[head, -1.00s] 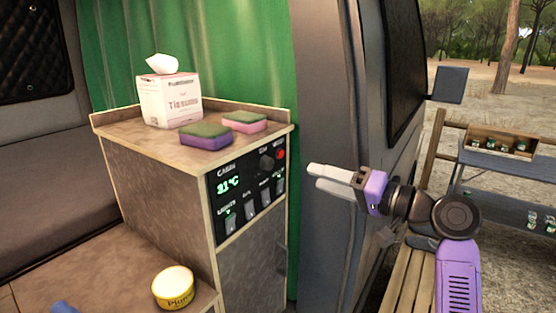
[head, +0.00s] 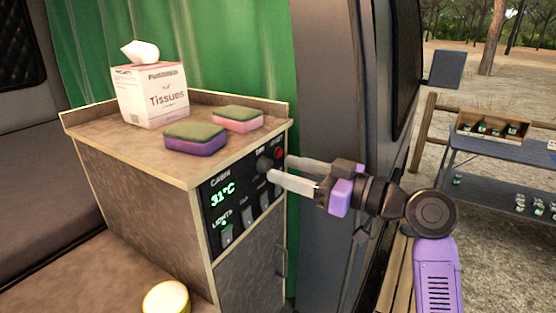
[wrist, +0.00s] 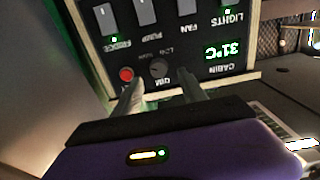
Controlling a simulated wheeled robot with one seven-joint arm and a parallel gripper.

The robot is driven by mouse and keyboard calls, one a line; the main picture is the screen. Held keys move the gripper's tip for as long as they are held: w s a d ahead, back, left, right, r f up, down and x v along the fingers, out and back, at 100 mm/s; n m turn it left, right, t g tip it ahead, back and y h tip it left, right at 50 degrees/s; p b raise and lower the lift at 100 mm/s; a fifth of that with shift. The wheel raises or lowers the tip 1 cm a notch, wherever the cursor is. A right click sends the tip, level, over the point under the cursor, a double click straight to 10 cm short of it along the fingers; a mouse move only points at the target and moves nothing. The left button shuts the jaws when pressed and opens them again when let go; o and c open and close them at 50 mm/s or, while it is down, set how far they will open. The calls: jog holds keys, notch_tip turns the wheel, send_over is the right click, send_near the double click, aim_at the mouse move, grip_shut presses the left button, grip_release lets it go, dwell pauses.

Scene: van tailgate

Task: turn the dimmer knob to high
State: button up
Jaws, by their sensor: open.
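The dimmer knob (head: 264,163) is a small dark round knob at the upper right of the black control panel (head: 214,211) on the cabinet front. In the wrist view the panel appears upside down, and the knob (wrist: 159,68), marked DIM, lies just beyond my fingertips, roughly between them. My gripper (head: 278,168) is open and empty, its two pale fingers pointing at the panel near the knob. It also shows in the wrist view (wrist: 158,80). I cannot tell whether a finger touches the knob. The knob's exact pointer setting is too small to read.
A red button (wrist: 126,74) sits right beside the knob. Several rocker switches (head: 247,213) line the panel's lower part. Two sponges (head: 195,139) and a tissue box (head: 150,96) stand on the cabinet top. The van's door pillar (head: 335,110) rises close behind my gripper.

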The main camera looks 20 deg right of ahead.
aim_at(269, 165)
jog(key=shift+p+x, duration=0.35)
jog(key=shift+x, duration=1.2)
grip_shut()
jog(key=n+b, duration=0.2)
jog(key=b, duration=0.3)
jog(key=shift+f, duration=0.2)
jog(key=shift+r, duration=0.1)
